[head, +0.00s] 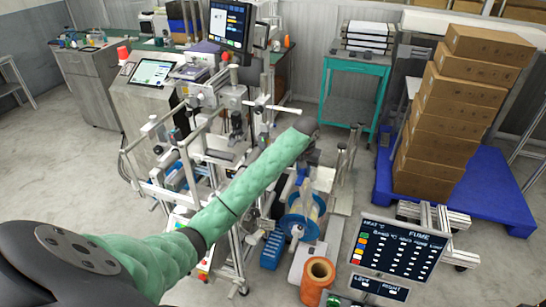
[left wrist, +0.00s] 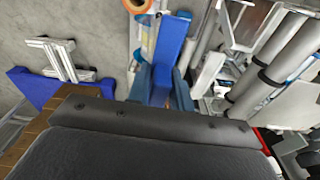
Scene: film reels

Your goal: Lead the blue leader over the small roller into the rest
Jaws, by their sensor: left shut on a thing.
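My left arm's green sleeve crosses the head view to its dark end, with my left gripper (head: 306,126) over the back of the machine; the fingers are hard to make out there. In the left wrist view my left gripper (left wrist: 161,88) has its blue-grey fingers shut on a flat blue strip, the blue leader (left wrist: 171,40), which runs up from between them. In the head view a blue-flanged reel (head: 303,216) stands below the arm. I cannot pick out the small roller or the rest with certainty. My right gripper is not in view.
An orange roll (head: 318,271) stands on the floor near the reel, beside a blue ribbed part (head: 272,250). A dark sign (head: 400,252) stands at the lower right. Stacked boxes (head: 455,115) sit on a blue pallet (head: 495,200). Grey cylinders (left wrist: 268,65) lie right of my fingers.

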